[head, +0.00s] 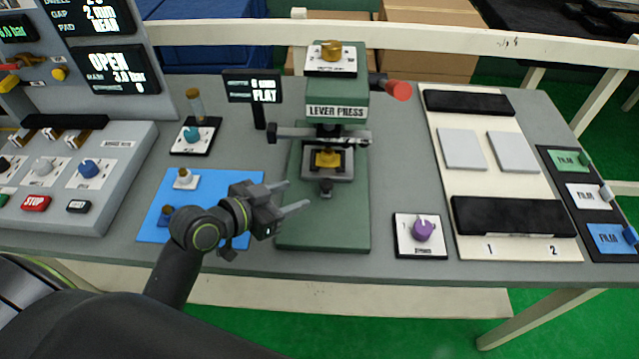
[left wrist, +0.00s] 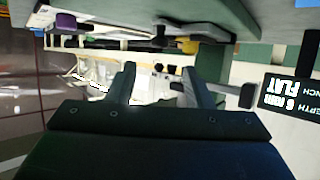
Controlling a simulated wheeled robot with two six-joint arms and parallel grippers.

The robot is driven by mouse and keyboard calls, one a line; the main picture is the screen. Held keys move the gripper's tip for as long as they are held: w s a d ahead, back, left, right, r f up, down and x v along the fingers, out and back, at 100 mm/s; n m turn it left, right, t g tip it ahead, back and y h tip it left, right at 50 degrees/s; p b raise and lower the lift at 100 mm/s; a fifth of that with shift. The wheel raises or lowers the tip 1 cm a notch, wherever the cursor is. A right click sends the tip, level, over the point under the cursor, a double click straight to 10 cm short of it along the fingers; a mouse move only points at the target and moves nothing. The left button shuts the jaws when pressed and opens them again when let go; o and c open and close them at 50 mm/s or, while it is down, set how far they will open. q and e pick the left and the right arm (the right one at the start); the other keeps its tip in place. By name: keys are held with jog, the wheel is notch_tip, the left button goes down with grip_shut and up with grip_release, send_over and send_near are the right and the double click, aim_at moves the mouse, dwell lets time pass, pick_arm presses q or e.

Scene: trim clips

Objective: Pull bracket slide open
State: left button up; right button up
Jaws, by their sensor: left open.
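The green lever press (head: 330,215) stands at the middle of the bench. Low in it is a grey slide (head: 343,170) with a yellow piece (head: 327,157) on it and a small dark knob (head: 326,187) at its front. I cannot tell for sure how far the slide is out. My left gripper (head: 298,195) is open and empty, just left of the knob, its fingers pointing right towards it and apart from it. In the left wrist view the open fingers (left wrist: 160,88) have nothing between them. My right gripper is not in view.
A blue mat (head: 152,222) with small parts lies left of the press, under my left arm. A small display (head: 252,88) stands behind it. A purple dial (head: 423,230) and a cream board (head: 445,180) are to the right. The press's red-ended lever (head: 398,90) sticks out right.

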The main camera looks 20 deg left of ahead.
aim_at(323, 185)
pick_arm(q)
jog(key=p+x, duration=0.1)
jog(key=x, duration=0.8)
grip_shut()
